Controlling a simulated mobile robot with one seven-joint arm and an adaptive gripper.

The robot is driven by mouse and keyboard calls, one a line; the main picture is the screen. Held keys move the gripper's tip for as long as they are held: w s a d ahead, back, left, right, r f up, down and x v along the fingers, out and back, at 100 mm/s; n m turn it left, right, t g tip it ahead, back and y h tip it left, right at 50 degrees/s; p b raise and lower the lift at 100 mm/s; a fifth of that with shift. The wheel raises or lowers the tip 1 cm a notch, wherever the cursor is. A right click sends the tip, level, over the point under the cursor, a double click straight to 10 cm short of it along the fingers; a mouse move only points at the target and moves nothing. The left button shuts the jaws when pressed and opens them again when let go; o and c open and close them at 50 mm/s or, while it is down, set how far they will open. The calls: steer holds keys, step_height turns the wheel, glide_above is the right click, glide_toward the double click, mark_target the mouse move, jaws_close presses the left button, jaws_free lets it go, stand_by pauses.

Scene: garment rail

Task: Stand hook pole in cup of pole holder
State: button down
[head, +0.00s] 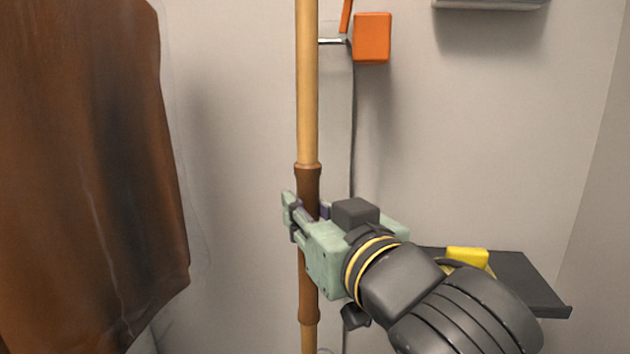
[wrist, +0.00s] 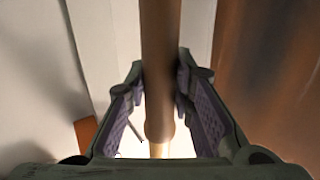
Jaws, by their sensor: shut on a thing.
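The hook pole (head: 308,90) is a pale wooden rod with a dark brown grip section, standing about upright in the head view. Its top and bottom ends are out of view. My gripper (head: 306,212) is shut on the brown grip. In the wrist view the pole (wrist: 160,60) runs between the two purple-padded fingers of my gripper (wrist: 160,88). I cannot make out the cup of the pole holder; only a small pale edge shows beside the pole at the bottom of the head view. Whether the pole's foot touches anything is hidden.
A brown garment (head: 85,170) hangs at the left. An orange block (head: 372,38) with a short metal bar is on the wall just right of the pole. A dark shelf (head: 530,285) with a yellow object (head: 467,257) is at the lower right, partly behind my arm. A grey ledge (head: 488,4) is at the upper right.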

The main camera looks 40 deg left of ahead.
steer(key=shift+w+a+r+p, duration=0.2)
steer(key=shift+w+a+p, duration=0.15)
steer(key=shift+w+p, duration=0.35)
steer(key=shift+w+a+p, duration=3.2)
steer(key=shift+w+a, duration=0.6)
steer(key=shift+w, duration=2.3)
step_height(320, 180, down, 12)
steer(key=b, duration=0.7)
steer(key=shift+b, duration=0.3)
steer(key=shift+f, duration=0.1)
steer(key=c, duration=1.3)
jaws_free()
